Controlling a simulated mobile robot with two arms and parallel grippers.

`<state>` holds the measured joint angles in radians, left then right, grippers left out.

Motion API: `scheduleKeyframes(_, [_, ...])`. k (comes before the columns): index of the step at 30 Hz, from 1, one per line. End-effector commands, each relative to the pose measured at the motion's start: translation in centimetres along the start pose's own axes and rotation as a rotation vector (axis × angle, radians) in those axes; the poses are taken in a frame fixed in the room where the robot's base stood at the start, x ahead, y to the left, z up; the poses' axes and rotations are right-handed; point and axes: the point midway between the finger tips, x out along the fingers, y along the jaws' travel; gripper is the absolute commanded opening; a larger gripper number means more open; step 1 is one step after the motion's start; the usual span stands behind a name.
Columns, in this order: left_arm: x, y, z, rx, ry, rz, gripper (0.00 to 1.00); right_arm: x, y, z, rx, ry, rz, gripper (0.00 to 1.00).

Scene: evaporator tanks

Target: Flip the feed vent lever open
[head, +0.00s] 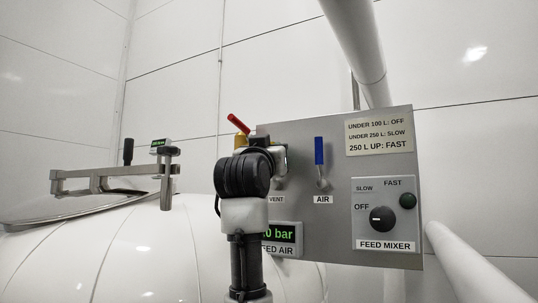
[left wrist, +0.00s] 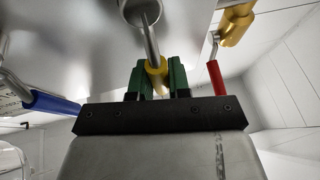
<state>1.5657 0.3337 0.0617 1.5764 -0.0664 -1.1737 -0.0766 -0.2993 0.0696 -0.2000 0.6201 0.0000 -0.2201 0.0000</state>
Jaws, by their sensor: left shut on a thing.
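The feed vent lever has a yellow grip (left wrist: 157,72) on a metal stem, seen in the left wrist view. My left gripper (left wrist: 156,80) has its green fingers on either side of the yellow grip, shut on it. In the head view my left wrist and arm stand in front of the grey panel (head: 340,130) and hide most of the vent lever. Part of the VENT label shows just right of my wrist. Which way the lever points is hard to tell in the head view.
A blue AIR lever (head: 319,152) points up to the right; it also shows in the left wrist view (left wrist: 50,102). A red lever (head: 238,123) on a brass valve is close by. The feed mixer knob (head: 382,219) is at OFF. A white tank (head: 110,250) stands left.

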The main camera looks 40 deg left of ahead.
Motion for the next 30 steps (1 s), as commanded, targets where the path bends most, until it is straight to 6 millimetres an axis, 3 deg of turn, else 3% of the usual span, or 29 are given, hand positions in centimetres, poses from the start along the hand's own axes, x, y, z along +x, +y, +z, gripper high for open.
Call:
scheduleKeyframes(10, [0.0, -0.1, -0.4, 0.008, 0.012, -0.002, 0.00, -0.1, 0.7, 0.1, -0.004, -0.001, 0.008, 0.43])
scheduleKeyframes(11, [0.0, -0.1, -0.4, 0.008, 0.012, -0.002, 0.19, -0.1, 0.7, 0.1, -0.004, -0.001, 0.009, 0.43])
scheduleKeyframes(15, [0.0, -0.1, -0.3, 0.006, 0.009, -0.002, 0.41, -0.1, 0.9, 0.2, -0.005, -0.002, 0.011, 0.43])
scheduleKeyframes(25, [-0.3, 0.0, -0.1, 0.005, 0.005, -0.001, 0.42, 0.2, 0.9, 0.2, -0.005, -0.002, 0.011, 0.43])
scheduleKeyframes(30, [-2.6, 0.0, 0.2, 0.005, 0.009, -0.001, 0.42, 1.8, 0.9, 0.4, -0.005, -0.003, 0.011, 0.43])
